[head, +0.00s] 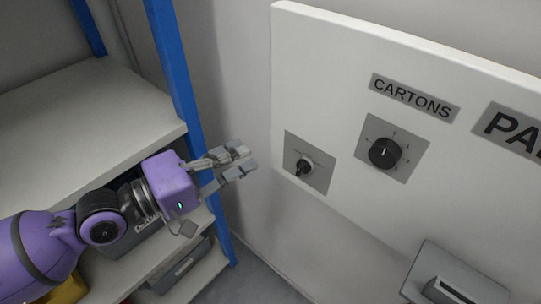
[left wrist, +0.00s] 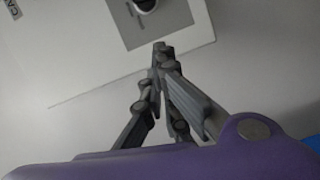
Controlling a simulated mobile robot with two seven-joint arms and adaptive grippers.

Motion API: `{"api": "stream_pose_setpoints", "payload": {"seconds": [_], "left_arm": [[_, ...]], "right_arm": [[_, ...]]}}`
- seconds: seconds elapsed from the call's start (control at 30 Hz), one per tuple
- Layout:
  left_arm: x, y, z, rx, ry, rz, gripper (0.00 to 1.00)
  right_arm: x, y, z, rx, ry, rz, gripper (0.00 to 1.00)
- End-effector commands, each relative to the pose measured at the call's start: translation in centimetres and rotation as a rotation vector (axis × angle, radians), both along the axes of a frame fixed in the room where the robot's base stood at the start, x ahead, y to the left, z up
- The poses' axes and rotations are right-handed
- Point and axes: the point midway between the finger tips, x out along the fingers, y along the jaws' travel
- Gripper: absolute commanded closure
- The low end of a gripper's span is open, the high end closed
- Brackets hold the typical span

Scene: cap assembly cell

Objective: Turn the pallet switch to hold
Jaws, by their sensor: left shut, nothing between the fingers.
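A small switch with a black handle (head: 304,167) sits on a grey plate at the left end of a white panel (head: 330,95). Its markings are too small to read. A grey plate with a dark knob (left wrist: 145,4) shows at the top edge of the left wrist view, partly cut off. My left gripper (head: 244,160) is left of the small switch, apart from it and from the panel. It is shut and empty; its fingertips (left wrist: 161,50) come together in the left wrist view. My right gripper is not in view.
A round black dial (head: 384,152) sits under a CARTONS label (head: 414,97). A label starting "PA" (head: 512,128) is cut off at the right. A grey box (head: 455,278) juts from the panel below. A shelf with a blue post (head: 172,70) stands close by my left arm.

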Motion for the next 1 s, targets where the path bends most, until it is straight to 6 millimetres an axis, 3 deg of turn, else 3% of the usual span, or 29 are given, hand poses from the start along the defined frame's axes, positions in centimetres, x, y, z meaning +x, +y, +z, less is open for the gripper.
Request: {"api": "stream_pose_setpoints", "payload": {"seconds": [0.27,0.6,1.0], "left_arm": [[2.8,-3.7,0.4,-0.005,-0.004,-0.002,1.00],[0.5,-6.2,-0.6,0.001,-0.002,0.000,1.00],[0.3,-6.4,-0.9,0.000,0.002,-0.001,1.00]], "right_arm": [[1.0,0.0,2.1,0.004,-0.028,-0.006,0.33],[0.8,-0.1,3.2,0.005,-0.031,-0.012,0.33],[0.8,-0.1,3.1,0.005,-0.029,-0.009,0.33]]}}
